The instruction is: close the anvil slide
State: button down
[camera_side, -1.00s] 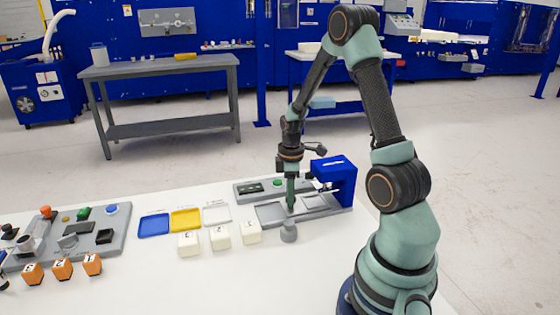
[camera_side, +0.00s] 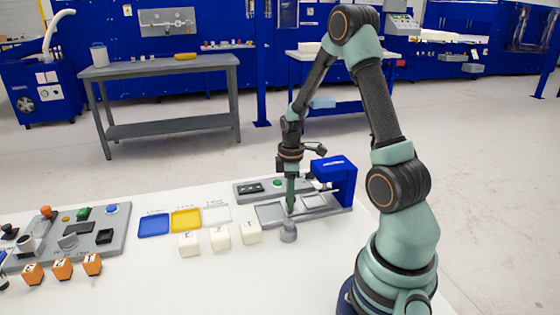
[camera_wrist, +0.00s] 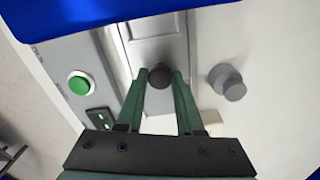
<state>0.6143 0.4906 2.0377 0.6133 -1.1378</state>
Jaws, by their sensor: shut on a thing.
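The anvil slide is a grey plate (camera_wrist: 156,27) in the grey base of the blue press (camera_side: 334,170). It carries a dark round knob (camera_wrist: 160,76). My gripper (camera_wrist: 160,82) points down over the slide, with its two green fingers on either side of the knob, shut on it. In the side view my gripper (camera_side: 290,208) stands at the middle of the press base, left of the blue press frame; the knob is hidden there by the fingers.
A grey round knob (camera_side: 288,232) stands in front of the base. A panel with a green button (camera_wrist: 79,85) lies behind it. White foam cubes (camera_side: 220,237) and blue, yellow and white trays (camera_side: 186,220) lie to the left. A grey control panel (camera_side: 75,240) is farther left.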

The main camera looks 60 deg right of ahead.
aim_at(301, 204)
dwell(0.5)
jog(key=shift+s+d, duration=1.25)
jog(key=c, duration=0.5)
grip_release()
jog(key=shift+c, duration=0.2)
jog(key=shift+r, duration=0.15)
notch_tip(301, 204, up, 12)
jog(key=a+r+m+t, duration=0.2)
jog(key=a+r+m, duration=0.1)
jog(key=a, duration=0.9)
jog(key=a+r+m+t, duration=0.3)
jog(key=a+r, duration=0.3)
jog(key=a, duration=0.6)
jog(key=shift+w+r+t, duration=0.15)
jog(key=shift+r+t, duration=0.1)
jog(key=shift+t, duration=0.05)
